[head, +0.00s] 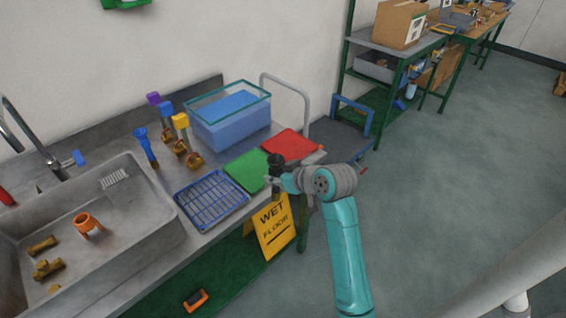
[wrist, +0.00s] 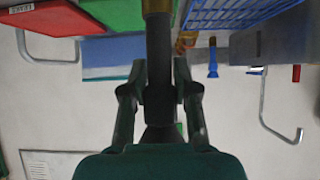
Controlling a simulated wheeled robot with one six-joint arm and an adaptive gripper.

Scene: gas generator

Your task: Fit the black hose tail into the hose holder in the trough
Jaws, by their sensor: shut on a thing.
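My gripper (head: 278,180) is shut on the black hose tail (head: 276,161), held upright near the counter's right end, beside the green board. In the wrist view my gripper (wrist: 158,88) has its fingers on both sides of the black hose tail (wrist: 159,45). A brass-coloured part (wrist: 156,6) shows at the tail's end, cut off by the picture's top edge. The orange hose holder (head: 88,225) stands in the trough (head: 125,195) at the left, well apart from my gripper. Its opening appears to face up.
Several brass fittings (head: 46,266) lie in the trough. A blue wire rack (head: 211,199), green board (head: 246,171) and red board (head: 291,144) lie on the counter. Upright coloured-handled tools (head: 146,147) and a blue water tank (head: 229,118) stand behind. A yellow wet-floor sign (head: 272,228) is below.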

